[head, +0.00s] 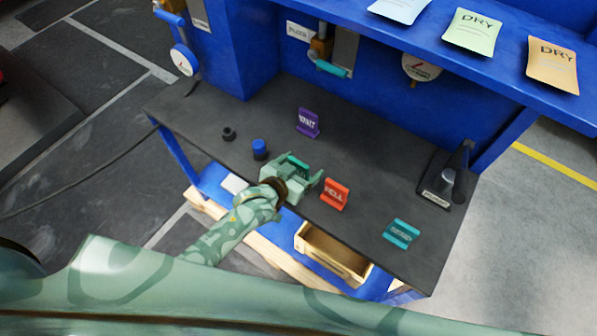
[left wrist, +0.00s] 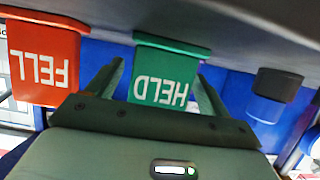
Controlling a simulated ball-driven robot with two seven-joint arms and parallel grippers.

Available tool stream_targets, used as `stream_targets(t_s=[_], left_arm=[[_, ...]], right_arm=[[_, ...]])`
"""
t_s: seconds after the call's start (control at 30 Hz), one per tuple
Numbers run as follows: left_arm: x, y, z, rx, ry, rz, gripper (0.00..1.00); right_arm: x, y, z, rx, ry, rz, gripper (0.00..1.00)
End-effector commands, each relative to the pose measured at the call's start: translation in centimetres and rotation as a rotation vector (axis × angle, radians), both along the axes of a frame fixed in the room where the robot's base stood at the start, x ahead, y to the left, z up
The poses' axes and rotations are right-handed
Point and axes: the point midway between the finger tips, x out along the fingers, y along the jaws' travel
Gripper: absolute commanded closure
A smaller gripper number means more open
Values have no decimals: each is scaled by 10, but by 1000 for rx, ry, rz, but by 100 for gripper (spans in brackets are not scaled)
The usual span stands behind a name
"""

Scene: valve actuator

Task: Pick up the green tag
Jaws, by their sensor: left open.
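The green tag (left wrist: 172,62) reads HELD and shows upside down in the left wrist view. It stands between the two fingers of my left gripper (left wrist: 160,72), which is open, with one finger on each side. I see no clear contact between fingers and tag. In the head view the left gripper (head: 306,168) is over the front middle of the dark bench top, and only a strip of the green tag (head: 298,161) shows behind it. My right gripper is not in view.
A red tag (head: 335,194) stands close to the right of the gripper. A teal tag (head: 402,233) is farther right, a purple tag (head: 308,122) behind. A blue knob (head: 260,149) and black knob (head: 228,134) are at left. A dark holder (head: 440,187) stands at the right end.

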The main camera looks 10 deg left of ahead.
Motion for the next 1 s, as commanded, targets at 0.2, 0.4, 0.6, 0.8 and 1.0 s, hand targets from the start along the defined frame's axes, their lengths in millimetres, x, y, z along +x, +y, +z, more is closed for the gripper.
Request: stream_targets(t_s=[0.2,0.4,0.6,0.8,1.0], left_arm=[[6,-3,-3,1,1,0,20],[6,-3,-3,1,1,0,51],[6,-2,-3,1,0,0,69],[6,-2,-1,1,0,0,69],[7,-2,20,0,-3,0,69]], right_arm=[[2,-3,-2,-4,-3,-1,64],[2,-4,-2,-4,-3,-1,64],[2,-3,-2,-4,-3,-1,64],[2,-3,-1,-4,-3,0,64],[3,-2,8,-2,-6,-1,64]])
